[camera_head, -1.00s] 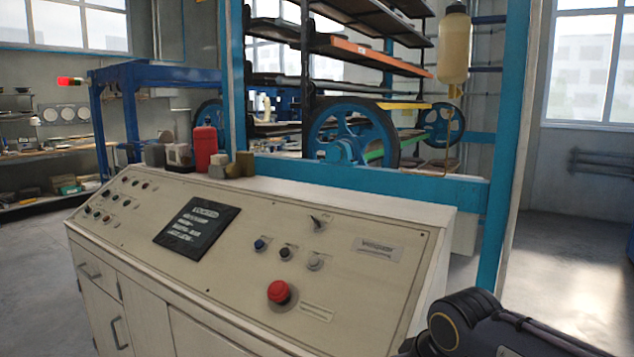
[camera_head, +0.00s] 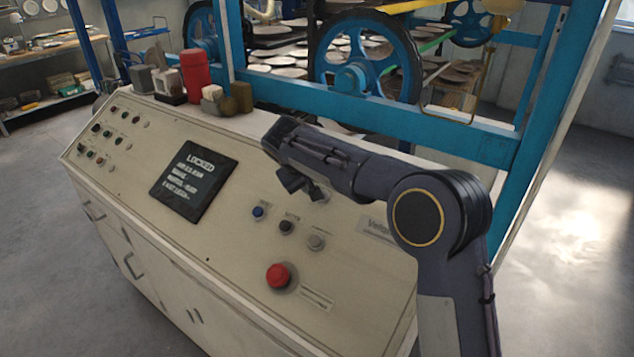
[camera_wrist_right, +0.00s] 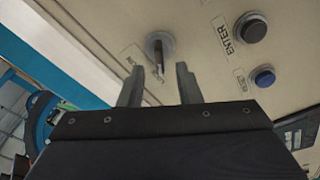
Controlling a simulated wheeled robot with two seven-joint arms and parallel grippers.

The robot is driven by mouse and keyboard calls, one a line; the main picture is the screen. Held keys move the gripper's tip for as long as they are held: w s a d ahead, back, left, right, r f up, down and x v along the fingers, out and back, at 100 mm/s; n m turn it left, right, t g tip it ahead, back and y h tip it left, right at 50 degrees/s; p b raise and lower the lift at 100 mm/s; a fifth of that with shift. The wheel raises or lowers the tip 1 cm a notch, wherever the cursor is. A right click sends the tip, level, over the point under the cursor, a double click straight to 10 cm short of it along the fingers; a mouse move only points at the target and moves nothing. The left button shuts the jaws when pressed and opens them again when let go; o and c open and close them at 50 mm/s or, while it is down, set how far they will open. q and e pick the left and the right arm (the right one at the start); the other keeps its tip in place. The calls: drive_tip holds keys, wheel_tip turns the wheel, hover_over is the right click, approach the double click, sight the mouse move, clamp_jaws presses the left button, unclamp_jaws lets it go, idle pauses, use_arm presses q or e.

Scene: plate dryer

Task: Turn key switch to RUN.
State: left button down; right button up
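The key switch (camera_wrist_right: 160,46) shows in the right wrist view as a round grey switch with a dark key standing out of it, on the cream panel. In the head view my right gripper (camera_head: 292,183) hangs over the upper part of the panel and mostly hides the switch. The labels beside the switch are too blurred to read. My left gripper is out of view.
The display (camera_head: 188,178) is headed LOCKED. A red mushroom button (camera_head: 278,275) and blue (camera_head: 258,212), black (camera_head: 287,227) and grey (camera_head: 316,241) buttons sit near the gripper. A red canister (camera_head: 196,70) and small blocks stand on the console's back edge, before the blue frame (camera_head: 400,122).

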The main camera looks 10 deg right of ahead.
drive_tip(key=shift+x, duration=1.75)
drive_tip(key=c, duration=0.7)
drive_tip(key=shift+o, duration=0.2)
drive_tip(key=shift+f+m+b, duration=0.15)
drive_tip(key=shift+m+b, duration=1.1)
drive_tip(key=shift+m, duration=0.05)
drive_tip(key=m+b, duration=0.2)
drive_tip(key=shift+m+h, duration=0.3)
drive_tip(key=shift+m, duration=0.1)
drive_tip(key=m+b, duration=0.1)
drive_tip(key=m, duration=0.2)
drive_tip(key=shift+d+m, duration=0.15)
drive_tip(key=shift+m, duration=0.15)
drive_tip(key=shift+m+g+b, duration=0.3)
drive_tip(key=shift+m+b, duration=0.3)
drive_tip(key=shift+m, duration=0.9)
drive_tip(key=shift+h, duration=0.3)
